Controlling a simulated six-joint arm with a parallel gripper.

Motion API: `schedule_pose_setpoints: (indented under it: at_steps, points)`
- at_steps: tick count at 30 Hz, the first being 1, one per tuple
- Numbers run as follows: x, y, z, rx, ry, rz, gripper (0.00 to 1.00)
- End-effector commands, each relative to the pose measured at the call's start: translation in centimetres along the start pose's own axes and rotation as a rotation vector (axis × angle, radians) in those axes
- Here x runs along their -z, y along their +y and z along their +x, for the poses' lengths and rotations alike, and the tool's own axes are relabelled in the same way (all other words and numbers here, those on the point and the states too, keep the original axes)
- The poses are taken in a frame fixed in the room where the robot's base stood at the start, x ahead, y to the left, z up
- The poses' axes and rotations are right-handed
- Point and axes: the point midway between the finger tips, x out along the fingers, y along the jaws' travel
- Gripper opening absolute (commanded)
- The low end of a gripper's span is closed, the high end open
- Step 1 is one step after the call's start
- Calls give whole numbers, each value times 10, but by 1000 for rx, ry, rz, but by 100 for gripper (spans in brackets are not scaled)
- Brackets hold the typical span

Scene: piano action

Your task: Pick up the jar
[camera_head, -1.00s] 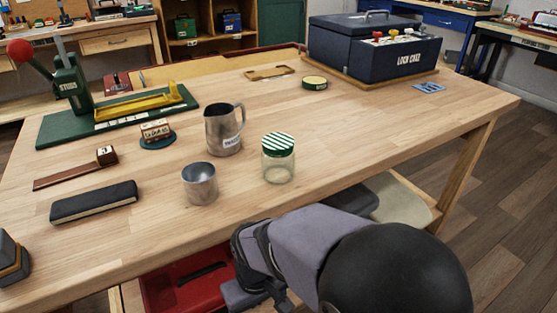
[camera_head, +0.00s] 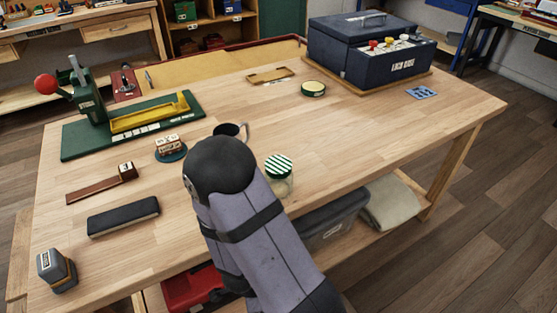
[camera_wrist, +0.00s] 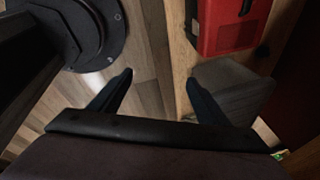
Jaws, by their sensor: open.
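The glass jar (camera_head: 281,186) with a green-and-white striped lid (camera_head: 279,166) stands upright on the wooden workbench, just right of my arm in the head view. In the head view my gripper is not visible; my arm's dark joint covers the middle front of the bench. In the wrist view my gripper (camera_wrist: 157,92) has its two dark fingers spread wide with nothing between them. It points at the floor and the bench's lower area, and the jar does not show there.
A dark block (camera_head: 123,217) and a small stamp-like box (camera_head: 57,270) lie left. A blue box (camera_head: 370,48) stands at the back right. A red case (camera_wrist: 231,27) is below. Bench right of the jar is clear.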

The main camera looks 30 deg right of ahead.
Motion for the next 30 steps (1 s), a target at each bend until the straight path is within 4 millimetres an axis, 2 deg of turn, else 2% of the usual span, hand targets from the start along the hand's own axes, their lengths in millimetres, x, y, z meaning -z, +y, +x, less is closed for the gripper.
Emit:
schedule_pose_setpoints:
  at_steps: [1, 5, 11, 15, 21, 23, 24, 26, 30]
  points:
    - [17, -4, -22, 9, 46, 37, 70]
    - [55, -10, -47, 52, 170, 136, 70]
    - [117, -16, -94, 134, 369, 263, 70]
    - [160, -19, -134, 204, 511, 333, 70]
    - [210, -26, -195, 318, 692, 372, 70]
    - [220, -37, -216, 372, 744, 325, 70]
    - [222, -52, -230, 420, 774, 250, 70]
    - [215, -77, -246, 487, 810, 110, 70]
    - [190, -133, -297, 641, 923, -223, 70]
